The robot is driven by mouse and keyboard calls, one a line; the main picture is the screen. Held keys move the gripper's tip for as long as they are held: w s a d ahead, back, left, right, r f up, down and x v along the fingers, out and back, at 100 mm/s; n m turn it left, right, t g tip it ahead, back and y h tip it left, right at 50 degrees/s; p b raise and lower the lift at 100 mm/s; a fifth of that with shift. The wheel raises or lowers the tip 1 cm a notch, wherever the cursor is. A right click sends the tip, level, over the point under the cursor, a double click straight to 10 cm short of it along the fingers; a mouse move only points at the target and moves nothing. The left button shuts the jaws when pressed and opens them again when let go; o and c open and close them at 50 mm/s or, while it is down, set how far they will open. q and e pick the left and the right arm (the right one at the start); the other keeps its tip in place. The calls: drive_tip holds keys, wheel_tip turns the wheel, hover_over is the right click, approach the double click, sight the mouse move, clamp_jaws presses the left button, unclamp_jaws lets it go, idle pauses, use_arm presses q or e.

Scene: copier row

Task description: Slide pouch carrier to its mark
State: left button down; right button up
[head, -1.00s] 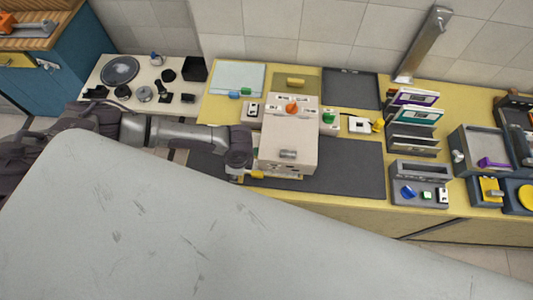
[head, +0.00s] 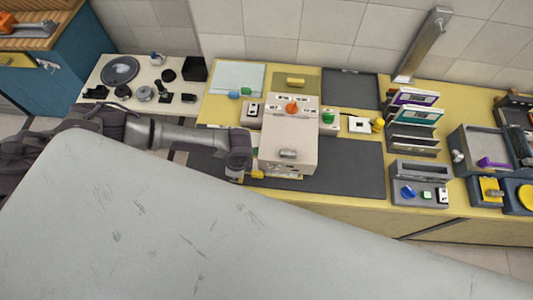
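I cannot tell for sure which thing is the pouch carrier; a pale flat sheet (head: 237,76) lies at the back left of the yellow counter. A cream box-shaped machine (head: 289,140) with an orange knob (head: 292,107) stands on a dark grey mat (head: 350,168). My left gripper (head: 236,176) points down close to the left side of the machine, over the mat's left part. Its fingers are small and partly hidden, so their opening is unclear. A yellow piece shows beside it, along the machine's front lower edge. No mark is clearly identifiable. My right gripper is out of view.
A dark tray (head: 350,88) lies behind the machine. A rack of upright folders (head: 414,122) and a grey control box (head: 419,184) stand to the right. A white side table (head: 130,100) with small dark items is at left. The mat's right part is clear.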

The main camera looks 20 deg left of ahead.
use_arm(q)
drive_tip(key=shift+a, duration=0.15)
drive_tip(key=shift+s+a, duration=0.25)
drive_tip(key=shift+a, duration=0.65)
drive_tip(key=shift+s+a, duration=0.2)
drive_tip(key=shift+a, duration=0.8)
drive_tip(key=shift+s+a, duration=0.25)
drive_tip(key=shift+a, duration=0.7)
drive_tip(key=shift+s+a, duration=0.2)
drive_tip(key=shift+a, duration=0.8)
drive_tip(key=shift+s+a, duration=0.25)
drive_tip(key=shift+a, duration=0.7)
drive_tip(key=shift+s+a, duration=0.25)
drive_tip(key=shift+a, duration=0.8)
drive_tip(key=shift+s+a, duration=0.25)
drive_tip(key=shift+a, duration=0.6)
drive_tip(key=shift+s+a, duration=0.2)
drive_tip(key=shift+a, duration=0.65)
